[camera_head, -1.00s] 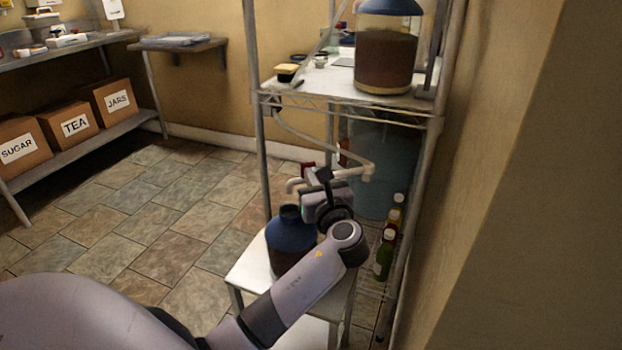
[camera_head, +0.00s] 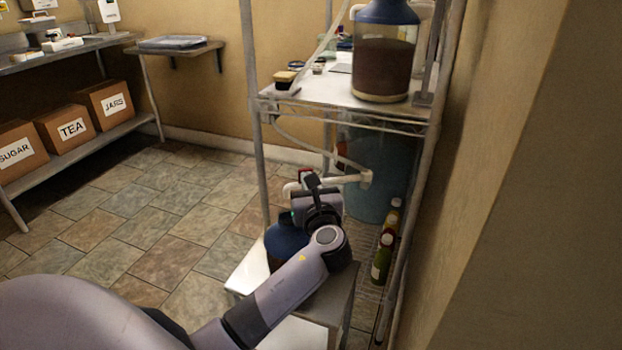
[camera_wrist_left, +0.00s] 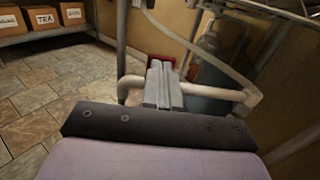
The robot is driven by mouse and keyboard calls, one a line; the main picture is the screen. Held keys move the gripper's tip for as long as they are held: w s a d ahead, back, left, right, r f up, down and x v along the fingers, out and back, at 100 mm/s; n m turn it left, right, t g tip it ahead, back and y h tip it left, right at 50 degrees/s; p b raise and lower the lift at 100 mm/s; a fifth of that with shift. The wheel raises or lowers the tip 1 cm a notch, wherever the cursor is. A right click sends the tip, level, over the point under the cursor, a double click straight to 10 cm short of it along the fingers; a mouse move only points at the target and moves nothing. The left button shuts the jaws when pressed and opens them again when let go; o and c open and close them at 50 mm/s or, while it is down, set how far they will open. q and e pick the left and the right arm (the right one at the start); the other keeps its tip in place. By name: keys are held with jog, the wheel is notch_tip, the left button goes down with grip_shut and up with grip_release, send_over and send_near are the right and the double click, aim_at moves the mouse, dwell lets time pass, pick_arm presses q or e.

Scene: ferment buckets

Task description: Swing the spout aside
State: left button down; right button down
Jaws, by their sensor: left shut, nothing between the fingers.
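The spout is a pale pipe (camera_head: 350,179) that runs across below the rack's shelf, with its free end bent down at the left. It also shows in the left wrist view (camera_wrist_left: 211,90). My left gripper (camera_head: 308,180) is shut and empty, in front of the spout towards its free end. In the left wrist view its closed fingers (camera_wrist_left: 160,70) overlap the pipe and hide part of it. I cannot tell whether they touch it. A blue-topped dark jug (camera_head: 284,240) stands on a low white stand below, partly hidden by my arm. My right gripper is not in view.
A wire rack (camera_head: 352,120) carries a large jar of brown liquid (camera_head: 382,68). A blue bucket (camera_head: 385,160) stands behind the spout. Several bottles (camera_head: 382,258) stand at right, near the wall. The tiled floor at left is clear.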

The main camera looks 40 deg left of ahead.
pick_arm(q)
jog(key=a+p, duration=0.1)
jog(key=w+m+t+h+p, duration=0.1)
jog(key=a+m+t+h+p, duration=0.1)
jog(key=shift+w+a+r, duration=0.25)
jog(key=shift+a+r, duration=0.05)
jog(key=shift+a, duration=0.05)
jog(key=w+a+m+t+h, duration=0.2)
jog(key=w+a+m+h, duration=0.1)
jog(key=w+h, duration=0.2)
jog(key=shift+a+m+t, duration=0.3)
jog(key=shift+a, duration=0.05)
